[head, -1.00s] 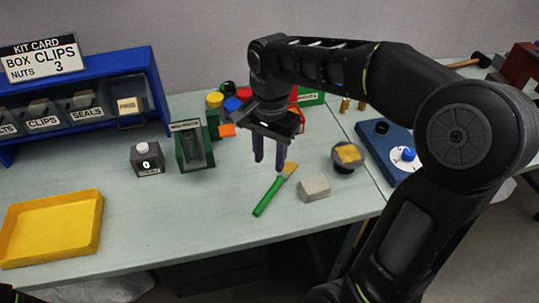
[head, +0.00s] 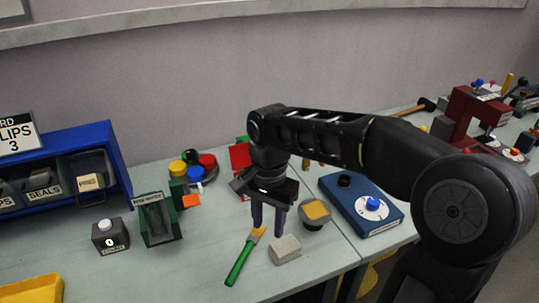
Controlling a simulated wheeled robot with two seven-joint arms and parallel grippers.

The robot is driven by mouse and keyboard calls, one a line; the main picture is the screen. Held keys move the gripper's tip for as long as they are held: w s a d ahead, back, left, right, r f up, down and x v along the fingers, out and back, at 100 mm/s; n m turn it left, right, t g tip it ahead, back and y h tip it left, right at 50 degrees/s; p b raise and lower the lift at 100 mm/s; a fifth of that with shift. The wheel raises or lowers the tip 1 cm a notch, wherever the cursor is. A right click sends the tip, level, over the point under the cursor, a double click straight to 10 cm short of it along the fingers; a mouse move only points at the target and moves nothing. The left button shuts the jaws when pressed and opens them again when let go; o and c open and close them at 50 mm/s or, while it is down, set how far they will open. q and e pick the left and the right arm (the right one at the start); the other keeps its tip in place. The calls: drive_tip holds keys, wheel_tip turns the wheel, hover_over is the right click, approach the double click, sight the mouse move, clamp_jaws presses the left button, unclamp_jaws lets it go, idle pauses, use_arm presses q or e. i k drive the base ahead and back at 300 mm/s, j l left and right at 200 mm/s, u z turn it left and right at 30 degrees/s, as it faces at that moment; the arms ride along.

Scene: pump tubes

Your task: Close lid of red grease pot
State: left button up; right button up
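My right gripper (head: 267,226) points down over the table with its two dark fingers apart and nothing seen between them. It is above and behind the green-handled brush (head: 242,260). A low round red item (head: 208,164) lies at the back, left of the gripper, beside small coloured round pieces. An upright red panel (head: 240,157) stands just behind the gripper and is partly hidden by it. I cannot tell which of these red things is the grease pot or its lid. My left gripper is not in view.
A grey block (head: 285,250) and a dark pot with a yellow top (head: 316,213) are close to the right gripper. A blue box with a knob (head: 362,205) is to the right. A green holder (head: 159,219) and a dark button box (head: 110,236) are to the left.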

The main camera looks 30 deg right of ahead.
sight(240, 158)
drive_tip(key=z, duration=0.95)
drive_tip(key=k, duration=0.2)
